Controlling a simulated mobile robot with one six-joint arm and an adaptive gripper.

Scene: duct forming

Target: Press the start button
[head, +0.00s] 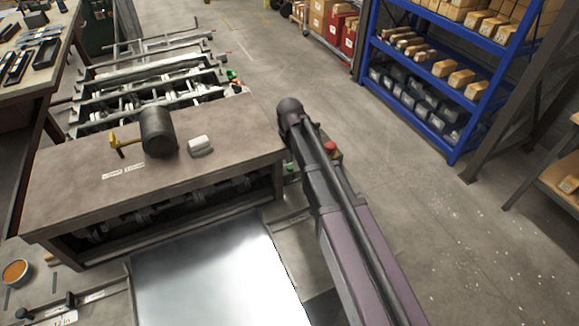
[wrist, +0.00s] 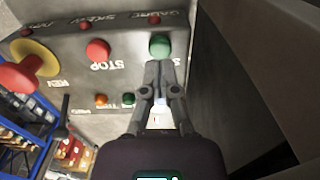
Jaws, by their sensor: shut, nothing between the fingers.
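In the wrist view a grey control panel (wrist: 120,70) fills the upper left. A round green button (wrist: 160,46) sits near its right end, above a label mostly hidden by my fingers; only an "S" shows. My gripper (wrist: 161,66) is shut and empty, its fingertips just below the green button in the picture. I cannot tell whether they touch it. A red button (wrist: 98,50) marked STOP is to the left. In the head view my arm covers most of the panel; its red mushroom button (head: 330,147) shows beside the arm, and my fingers are hidden.
A red emergency knob on a yellow collar (wrist: 27,71) stands out at the panel's left. Small orange (wrist: 100,100) and green (wrist: 128,99) buttons lie lower down. In the head view the machine's top (head: 80,190) carries a mallet (head: 157,132). Floor to the right is clear.

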